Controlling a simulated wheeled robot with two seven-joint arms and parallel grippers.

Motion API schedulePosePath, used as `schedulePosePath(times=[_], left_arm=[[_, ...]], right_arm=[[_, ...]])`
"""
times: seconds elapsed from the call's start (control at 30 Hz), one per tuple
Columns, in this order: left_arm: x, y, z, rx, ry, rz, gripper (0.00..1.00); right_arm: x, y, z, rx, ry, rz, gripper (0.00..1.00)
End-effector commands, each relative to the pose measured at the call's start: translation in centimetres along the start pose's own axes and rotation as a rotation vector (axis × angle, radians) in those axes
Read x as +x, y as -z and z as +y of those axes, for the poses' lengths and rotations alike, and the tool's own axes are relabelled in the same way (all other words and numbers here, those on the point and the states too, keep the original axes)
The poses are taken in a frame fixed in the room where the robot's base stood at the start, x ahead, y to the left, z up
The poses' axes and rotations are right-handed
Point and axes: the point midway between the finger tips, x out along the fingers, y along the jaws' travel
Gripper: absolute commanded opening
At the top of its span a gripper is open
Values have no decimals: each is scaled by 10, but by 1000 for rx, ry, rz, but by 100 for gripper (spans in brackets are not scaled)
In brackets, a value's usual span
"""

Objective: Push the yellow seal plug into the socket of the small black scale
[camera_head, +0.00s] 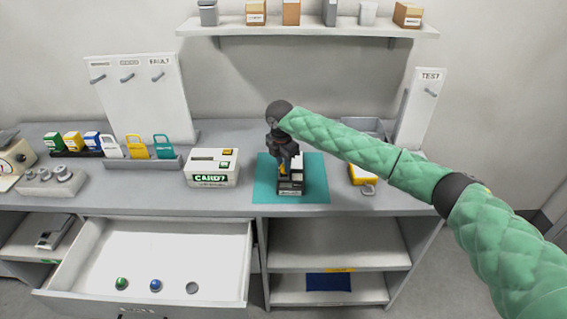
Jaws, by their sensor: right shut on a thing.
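The small black scale (290,188) stands on a teal mat (315,185) on the counter, with a pale label on its front. My right gripper (284,168) points down right over the scale and hides part of it. It is shut on the yellow seal plug (282,170), of which only a small yellow patch shows. The socket is hidden, and I cannot tell whether the plug touches it. My left gripper is not in view.
A white CARD? box (212,167) stands left of the mat. A yellow padlock-like object (363,175) and a grey tray (362,128) are to the right. An open drawer (190,255) juts out below the counter, holding green, blue and grey round pieces.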

Motion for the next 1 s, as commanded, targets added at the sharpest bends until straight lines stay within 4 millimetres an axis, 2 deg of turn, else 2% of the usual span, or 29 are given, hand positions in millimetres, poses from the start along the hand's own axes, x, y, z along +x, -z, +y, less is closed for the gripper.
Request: schedulePosePath(times=[1.0], left_arm=[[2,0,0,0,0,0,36]], right_arm=[[19,1,0,0,-1,-1,1]])
